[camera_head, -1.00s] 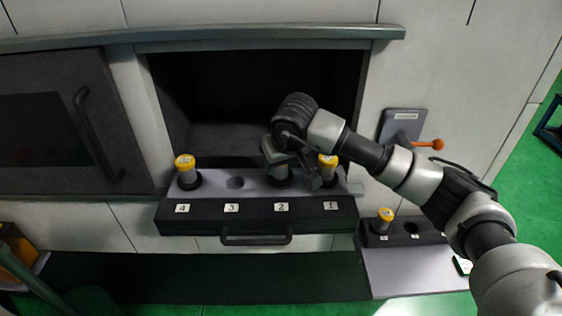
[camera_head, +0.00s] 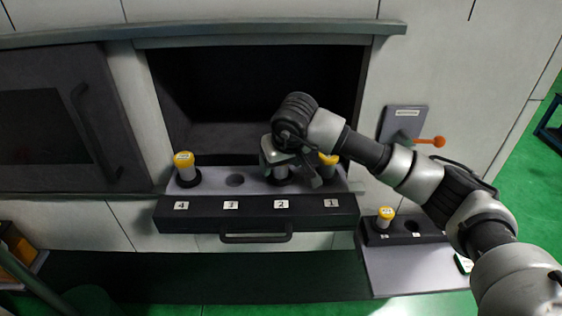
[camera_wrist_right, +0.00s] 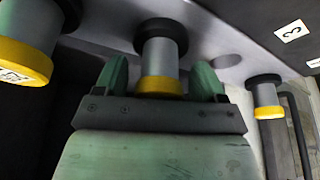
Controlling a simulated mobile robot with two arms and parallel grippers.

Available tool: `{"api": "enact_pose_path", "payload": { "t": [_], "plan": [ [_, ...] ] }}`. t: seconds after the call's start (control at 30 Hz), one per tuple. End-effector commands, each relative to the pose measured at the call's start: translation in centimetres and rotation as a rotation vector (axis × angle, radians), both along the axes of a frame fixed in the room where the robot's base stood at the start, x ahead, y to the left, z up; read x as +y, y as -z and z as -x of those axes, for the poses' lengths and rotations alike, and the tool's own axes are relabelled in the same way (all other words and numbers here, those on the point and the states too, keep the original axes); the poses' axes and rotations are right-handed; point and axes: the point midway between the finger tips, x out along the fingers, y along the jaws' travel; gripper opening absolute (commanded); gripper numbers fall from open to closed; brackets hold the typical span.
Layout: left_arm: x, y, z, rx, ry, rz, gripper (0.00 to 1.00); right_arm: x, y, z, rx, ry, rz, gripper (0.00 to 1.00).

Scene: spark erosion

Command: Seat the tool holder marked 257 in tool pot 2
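The drawer (camera_head: 345,222) bears pots labelled 4, 3, 2, 1 from left to right. A grey holder with a yellow cap (camera_wrist_right: 160,86) stands upright in pot 2 (camera_head: 282,204); in the head view my right gripper (camera_head: 293,172) covers most of it. In the right wrist view the green fingers lie on either side of this holder, with narrow gaps, so the gripper looks open around it. I cannot read its mark. My left gripper is not in view.
Similar holders stand in pot 4 (camera_head: 186,168) and pot 1 (camera_head: 328,158), the latter close beside my right gripper. Pot 3 (camera_head: 235,180) is empty. A side rack (camera_head: 435,238) holds another yellow-capped holder (camera_head: 386,212). An orange-knobbed lever (camera_head: 438,142) is on the wall.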

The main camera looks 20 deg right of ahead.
Motion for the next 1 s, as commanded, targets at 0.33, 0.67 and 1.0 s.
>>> {"api": "enact_pose_path", "payload": {
  "t": [0.33, 0.67, 1.0],
  "plan": [
    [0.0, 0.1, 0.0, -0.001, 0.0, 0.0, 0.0, 0.0, 0.0, 0.1, 0.003, 0.0, 0.001, 0.77],
    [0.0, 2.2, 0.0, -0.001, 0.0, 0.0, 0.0, -0.3, -4.8, 2.0, -0.004, -0.001, 0.001, 0.77],
    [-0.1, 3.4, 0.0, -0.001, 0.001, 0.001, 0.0, -0.5, -9.5, 3.9, -0.001, 0.0, 0.0, 0.77]
  ]
}}
